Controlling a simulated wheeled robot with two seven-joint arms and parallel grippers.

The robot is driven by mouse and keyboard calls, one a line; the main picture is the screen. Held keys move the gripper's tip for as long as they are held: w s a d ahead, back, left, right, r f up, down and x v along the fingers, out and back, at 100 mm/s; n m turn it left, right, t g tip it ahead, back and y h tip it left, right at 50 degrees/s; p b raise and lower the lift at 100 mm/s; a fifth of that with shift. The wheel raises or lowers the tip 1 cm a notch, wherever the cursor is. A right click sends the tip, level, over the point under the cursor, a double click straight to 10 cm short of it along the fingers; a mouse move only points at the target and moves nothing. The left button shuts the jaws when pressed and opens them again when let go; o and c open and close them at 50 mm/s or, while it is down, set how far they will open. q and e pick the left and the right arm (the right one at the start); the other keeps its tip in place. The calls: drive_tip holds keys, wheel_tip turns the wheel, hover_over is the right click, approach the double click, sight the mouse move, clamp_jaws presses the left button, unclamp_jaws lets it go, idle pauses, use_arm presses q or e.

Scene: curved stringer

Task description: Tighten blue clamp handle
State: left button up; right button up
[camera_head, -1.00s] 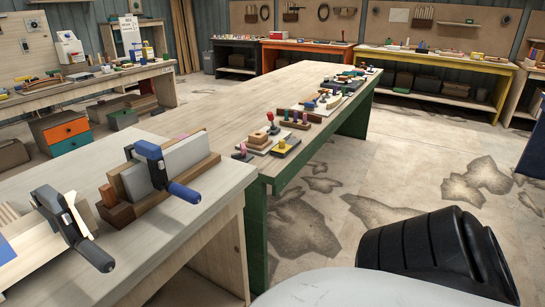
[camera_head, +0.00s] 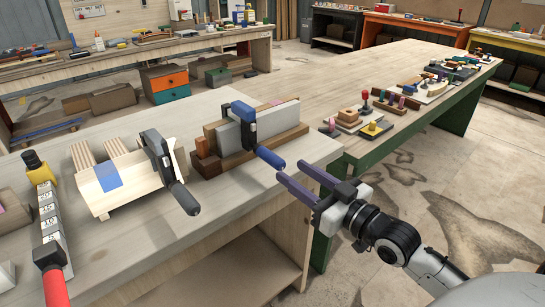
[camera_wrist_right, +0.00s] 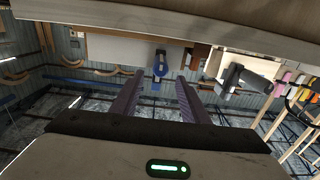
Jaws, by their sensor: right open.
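The blue clamp (camera_head: 243,127) sits on a wooden block with a grey slab (camera_head: 275,120) at the bench's right end. Its blue handle (camera_head: 271,158) sticks out past the slab toward the bench's front edge. My right gripper (camera_head: 295,172) is open and empty, its two purple fingers just short of the handle's end and apart from it. In the right wrist view the blue clamp (camera_wrist_right: 160,64) shows beyond the fingertips, in line with the gap between the fingers. My left gripper is not in view.
A second clamp with a dark handle (camera_head: 183,196) grips a pale wooden piece with a blue patch. A red-handled bar clamp (camera_head: 54,285) lies at the left. A long green-legged table (camera_head: 355,85) with small parts stands behind.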

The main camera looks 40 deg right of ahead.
sight(272, 158)
drive_tip(key=w, duration=0.8)
drive_tip(key=shift+w+a+f+p, duration=0.1)
drive_tip(key=shift+w+a+p, duration=0.25)
drive_tip(key=shift+w, duration=0.05)
